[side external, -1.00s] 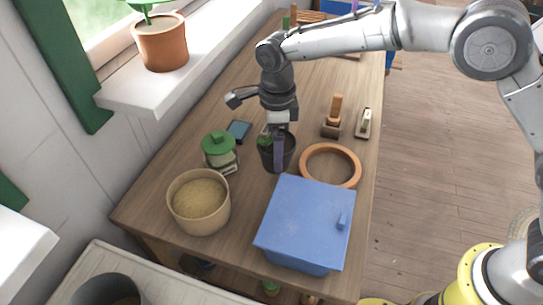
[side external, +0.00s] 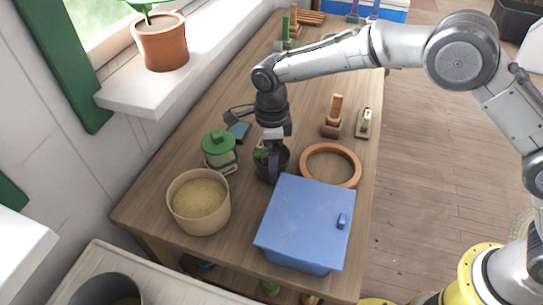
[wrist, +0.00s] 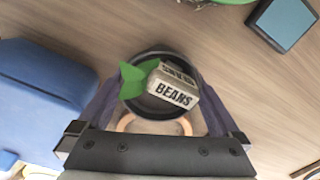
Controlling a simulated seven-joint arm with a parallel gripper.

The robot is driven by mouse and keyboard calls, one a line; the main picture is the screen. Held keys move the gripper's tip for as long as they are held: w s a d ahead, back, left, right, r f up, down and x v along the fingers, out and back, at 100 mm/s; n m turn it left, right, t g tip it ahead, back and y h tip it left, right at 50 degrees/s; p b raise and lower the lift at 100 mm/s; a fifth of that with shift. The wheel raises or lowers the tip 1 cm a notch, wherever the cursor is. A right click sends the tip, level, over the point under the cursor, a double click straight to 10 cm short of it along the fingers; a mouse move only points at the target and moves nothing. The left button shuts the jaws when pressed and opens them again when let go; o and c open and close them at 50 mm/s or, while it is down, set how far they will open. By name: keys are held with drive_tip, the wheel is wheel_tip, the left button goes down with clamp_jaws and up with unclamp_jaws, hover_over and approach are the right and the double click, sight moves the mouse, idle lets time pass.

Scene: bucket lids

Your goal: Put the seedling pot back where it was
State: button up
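The seedling pot (side external: 283,161) is dark, with green leaves and a white "BEANS" label (wrist: 174,90). It stands out on the wooden table between the green-lidded jar and the orange ring, close behind the blue box. My gripper (side external: 267,166) points down with its fingers on either side of the pot. In the wrist view the purple fingers of my gripper (wrist: 160,112) press against both sides of the pot rim (wrist: 150,54). The pot looks upright. I cannot tell whether its base touches the table.
The blue box (side external: 306,222) with its lid is in front right. The orange ring (side external: 357,173) lies right. The green-lidded jar (side external: 220,160) and a tan bucket (side external: 180,213) are left. A blue pad (side external: 238,131) lies behind the jar. Wooden-handled tools (side external: 332,123) stand behind the ring.

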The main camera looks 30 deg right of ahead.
wheel_tip(320, 180, up, 12)
drive_tip(key=shift+r, duration=0.2)
idle(0.5)
drive_tip(key=shift+d+r, duration=0.1)
drive_tip(key=s+d+r+n+t, duration=0.1)
drive_tip(key=s+d+r+n, duration=0.45)
drive_tip(key=d, duration=0.35)
drive_tip(key=s+d+r+n+t, duration=0.2)
drive_tip(key=s+d+r+n, duration=0.35)
drive_tip(key=d, duration=0.35)
drive_tip(key=s+d+f+n+t, duration=0.1)
drive_tip(key=s+d+n, duration=0.2)
drive_tip(key=s, duration=0.3)
drive_tip(key=s+d+f+n, duration=0.2)
drive_tip(key=s+n, duration=0.2)
drive_tip(key=s, duration=0.2)
drive_tip(key=s+d+f+n+t, duration=0.1)
drive_tip(key=s+d+f+n, duration=0.1)
drive_tip(key=s, duration=0.4)
drive_tip(key=shift+s+d+f+n+t, duration=0.35)
drive_tip(key=shift+d+n, duration=0.45)
drive_tip(key=shift+n, duration=0.4)
drive_tip(key=shift+r, duration=0.1)
